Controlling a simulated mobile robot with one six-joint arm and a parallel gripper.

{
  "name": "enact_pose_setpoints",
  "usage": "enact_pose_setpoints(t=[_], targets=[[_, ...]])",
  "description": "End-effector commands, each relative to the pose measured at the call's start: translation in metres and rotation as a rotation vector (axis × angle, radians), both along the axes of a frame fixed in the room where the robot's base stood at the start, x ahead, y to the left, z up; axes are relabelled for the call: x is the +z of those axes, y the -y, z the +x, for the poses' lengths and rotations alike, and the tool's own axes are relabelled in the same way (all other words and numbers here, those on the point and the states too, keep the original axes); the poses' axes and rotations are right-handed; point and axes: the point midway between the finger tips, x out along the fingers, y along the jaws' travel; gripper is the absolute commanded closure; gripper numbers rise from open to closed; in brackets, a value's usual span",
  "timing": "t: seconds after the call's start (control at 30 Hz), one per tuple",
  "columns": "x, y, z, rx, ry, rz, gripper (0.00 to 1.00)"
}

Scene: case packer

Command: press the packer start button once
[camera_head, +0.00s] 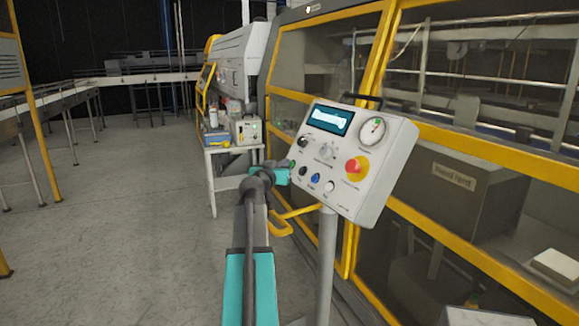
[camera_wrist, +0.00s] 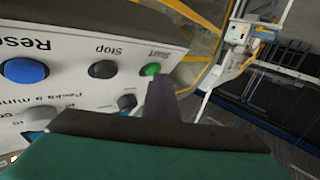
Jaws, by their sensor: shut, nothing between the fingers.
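The start button is green (camera_wrist: 151,69), and the wrist view shows the upside-down label "Start" above it. It also shows in the head view as a small green spot (camera_head: 292,163) on the left edge of the control panel (camera_head: 388,178). My gripper (camera_head: 286,174) is shut and empty, close to the panel's left edge. In the wrist view its dark fingertip (camera_wrist: 161,82) lies just below the green button in the picture, very near it. I cannot tell whether they touch.
A black Stop button (camera_wrist: 102,69) and a blue Reset button (camera_wrist: 25,71) sit beside the start button. The panel also carries a red emergency knob (camera_head: 357,168), a dial gauge (camera_head: 372,131) and a screen (camera_head: 329,119). A yellow-framed machine enclosure stands behind.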

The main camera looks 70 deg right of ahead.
Motion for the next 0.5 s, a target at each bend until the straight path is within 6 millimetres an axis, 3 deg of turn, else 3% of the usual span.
enact_pose_setpoints(t=[0.5], targets=[[0.0063, -0.0098, 0.0085, -0.001, 0.0, 0.001, 1.0]])
